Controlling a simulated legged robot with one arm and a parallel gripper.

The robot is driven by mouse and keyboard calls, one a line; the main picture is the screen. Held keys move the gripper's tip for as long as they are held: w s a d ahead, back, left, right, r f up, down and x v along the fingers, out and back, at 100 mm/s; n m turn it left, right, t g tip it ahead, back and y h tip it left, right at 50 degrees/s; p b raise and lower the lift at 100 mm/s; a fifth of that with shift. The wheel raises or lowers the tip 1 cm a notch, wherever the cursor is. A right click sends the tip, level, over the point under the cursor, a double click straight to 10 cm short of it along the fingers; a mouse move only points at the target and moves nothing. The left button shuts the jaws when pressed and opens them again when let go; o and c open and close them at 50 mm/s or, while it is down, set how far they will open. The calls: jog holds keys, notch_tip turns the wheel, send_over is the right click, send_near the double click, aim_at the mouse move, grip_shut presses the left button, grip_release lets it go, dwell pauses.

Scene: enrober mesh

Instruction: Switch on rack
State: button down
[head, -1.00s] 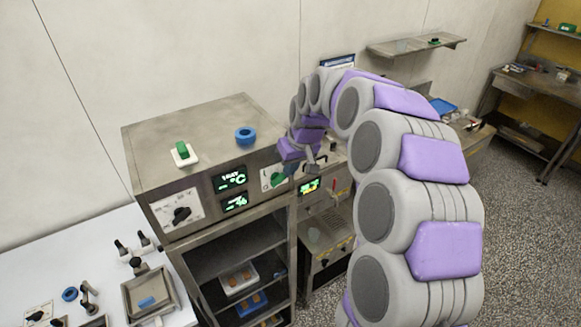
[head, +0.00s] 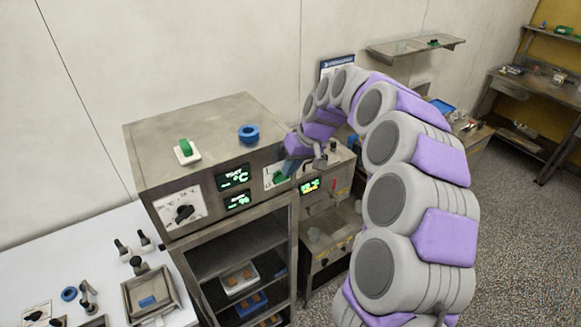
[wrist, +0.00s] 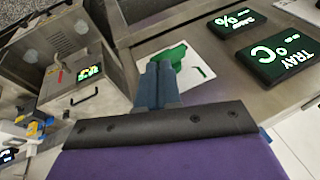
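The rack (head: 215,140) is a steel cabinet with a dark open shelf bay below its front panel. A green rotary switch (head: 281,177) sits on a white plate at the right end of that panel; it also shows in the wrist view (wrist: 178,57). My gripper (head: 291,168) is at the switch, its blue-grey fingers pointing at the plate. In the wrist view the fingers (wrist: 157,80) are close together, their tips overlapping the green handle's left part. Whether they touch the handle cannot be told. The panel's displays (head: 235,177) are lit green.
A black dial (head: 184,213) is on the panel's left. A green-and-white switch (head: 187,151) and a blue ring (head: 249,134) lie on the rack's top. Another steel machine (head: 325,205) with a lit display and red lever stands close on the right. A white table (head: 75,260) holds small parts at left.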

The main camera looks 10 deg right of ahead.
jog(key=y, duration=0.1)
jog(key=d+f+y+b, duration=0.1)
jog(key=d+g+y+b, duration=0.1)
jog(key=shift+w+f+m+y, duration=0.3)
jog(key=shift+f+y, duration=0.1)
jog(key=shift+a+b, duration=0.1)
jog(key=shift+b, duration=0.25)
jog(key=shift+a, duration=0.15)
jog(key=shift+s+a, duration=0.25)
jog(key=shift+a, duration=0.15)
jog(key=shift+f, duration=0.1)
